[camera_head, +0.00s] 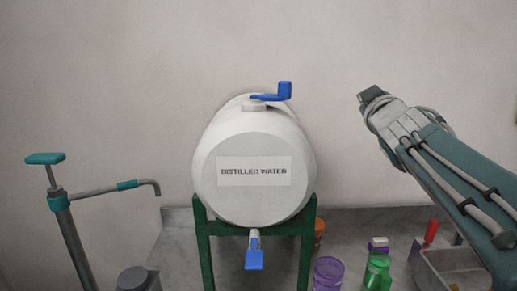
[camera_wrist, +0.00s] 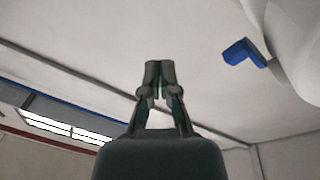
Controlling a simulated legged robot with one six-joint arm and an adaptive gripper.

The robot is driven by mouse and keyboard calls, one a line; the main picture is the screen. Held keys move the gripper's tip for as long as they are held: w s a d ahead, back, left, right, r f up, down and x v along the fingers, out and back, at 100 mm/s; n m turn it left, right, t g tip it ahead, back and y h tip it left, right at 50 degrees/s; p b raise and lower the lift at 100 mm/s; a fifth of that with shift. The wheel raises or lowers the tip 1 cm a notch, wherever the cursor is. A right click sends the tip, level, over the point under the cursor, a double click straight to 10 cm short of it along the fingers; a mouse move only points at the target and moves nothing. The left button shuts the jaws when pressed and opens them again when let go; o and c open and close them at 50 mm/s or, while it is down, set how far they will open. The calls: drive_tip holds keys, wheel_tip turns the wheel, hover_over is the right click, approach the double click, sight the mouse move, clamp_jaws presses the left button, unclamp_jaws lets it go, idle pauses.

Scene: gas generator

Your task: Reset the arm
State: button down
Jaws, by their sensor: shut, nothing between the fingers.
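My gripper (camera_wrist: 160,68) is shut and empty in the wrist view, its fingertips together and set against the ceiling. In the head view my arm comes in from the right edge, and its end (camera_head: 372,95) points up and left, in the air to the right of the white barrel. The fingers are small and hard to make out in the head view. Nothing is touching the gripper.
A white barrel (camera_head: 225,192) labelled "DISTILLED WATER", with a blue top handle (camera_head: 275,96) and blue tap (camera_head: 254,259), rests on a green stand (camera_head: 204,240). A teal hand pump (camera_head: 64,215) stands left. Bottles (camera_head: 377,270) and a metal tray (camera_head: 450,270) lie below my arm.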

drive_tip(key=s+a+f+m+g, duration=0.2)
drive_tip(key=s+f+g, duration=0.2)
drive_tip(key=s+f, duration=0.5)
drive_tip(key=s+a+f+m+g, duration=0.2)
drive_tip(key=s+f+g, duration=0.3)
drive_tip(key=s+f, duration=0.4)
drive_tip(key=s+a+f+m+g+y, duration=0.1)
drive_tip(key=s+f+g, duration=0.4)
drive_tip(key=s+f, duration=0.5)
wheel_tip(320, 180, down, 6)
drive_tip(key=shift+a+f+m, duration=0.1)
drive_tip(key=shift+a+m, duration=0.7)
drive_tip(key=shift+a, duration=0.25)
drive_tip(key=shift+d, duration=0.1)
